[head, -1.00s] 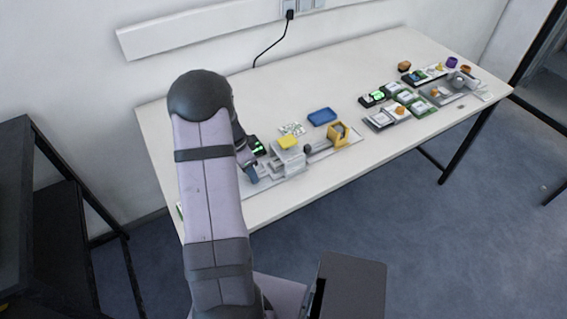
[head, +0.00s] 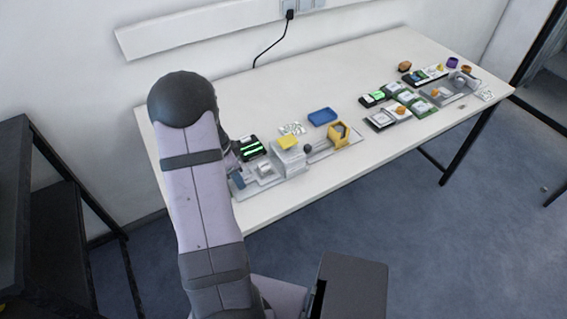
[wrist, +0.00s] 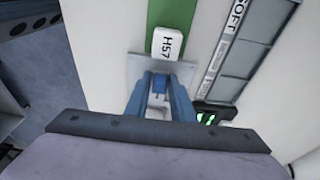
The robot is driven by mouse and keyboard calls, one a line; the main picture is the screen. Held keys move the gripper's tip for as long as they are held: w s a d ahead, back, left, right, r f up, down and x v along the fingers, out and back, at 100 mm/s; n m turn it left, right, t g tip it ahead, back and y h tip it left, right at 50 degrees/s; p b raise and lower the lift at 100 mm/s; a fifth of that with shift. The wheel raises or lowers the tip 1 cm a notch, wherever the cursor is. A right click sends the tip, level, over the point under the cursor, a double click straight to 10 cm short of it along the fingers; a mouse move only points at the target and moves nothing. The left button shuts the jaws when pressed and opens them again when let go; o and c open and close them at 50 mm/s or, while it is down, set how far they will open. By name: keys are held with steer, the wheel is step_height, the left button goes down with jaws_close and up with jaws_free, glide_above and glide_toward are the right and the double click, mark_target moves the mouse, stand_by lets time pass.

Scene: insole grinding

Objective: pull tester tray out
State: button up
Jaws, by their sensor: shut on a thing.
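The tester (head: 290,158) is a light grey block with a yellow piece (head: 288,142) on top, left of centre on the table in the head view. The tester tray (head: 264,168), a pale grey piece, sticks out from its left side. My gripper (head: 238,181), with blue fingers, is at the tray's left end, partly hidden by my arm. In the wrist view my gripper (wrist: 158,82) is shut on a small blue piece, apparently the tray's handle, above a grey plate (wrist: 133,68). What the tray carries is too small to tell.
A dark device with green lights (head: 251,148) stands close behind the tray. A blue dish (head: 322,116) and yellow holder (head: 340,135) are to the right. The wrist view shows a white "H57" block (wrist: 173,44) by a green strip. The table (head: 230,95) is clear at the back.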

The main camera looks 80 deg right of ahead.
steer(key=shift+w+a, duration=0.15)
steer(key=shift+w, duration=0.05)
steer(key=o, duration=0.6)
steer(key=shift+r, duration=0.15)
steer(key=shift+r+p, duration=2.3)
steer(key=shift+r, duration=1.05)
